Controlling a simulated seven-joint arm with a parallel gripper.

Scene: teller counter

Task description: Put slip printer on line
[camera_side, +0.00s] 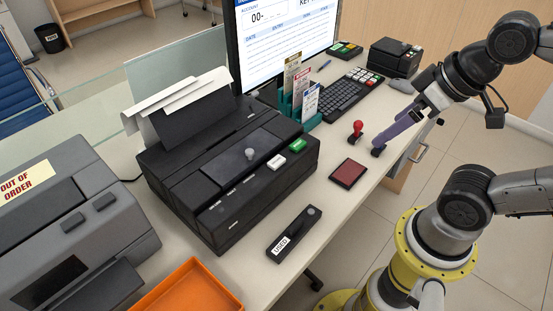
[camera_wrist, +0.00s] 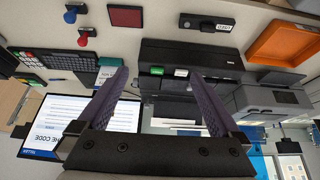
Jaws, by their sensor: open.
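The slip printer (camera_side: 230,205) is a wide black machine in the middle of the counter, with white paper (camera_side: 178,100) standing at its back. On its right end in the side view are a green key (camera_side: 298,143) and a white key (camera_side: 275,161); their lettering is too small to read. In the wrist view the printer (camera_wrist: 205,52) shows upside down, with the green key (camera_wrist: 157,70) and the white key (camera_wrist: 181,72) between my fingers. My gripper (camera_side: 385,115) has purple fingers, open and empty, held right of the printer and apart from it. It also shows in the wrist view (camera_wrist: 158,78).
A grey machine marked out of order (camera_side: 75,215) and an orange tray (camera_side: 190,290) stand left and in front. A card holder (camera_side: 285,103), screen (camera_side: 290,35) and keyboard (camera_side: 340,98) stand behind.

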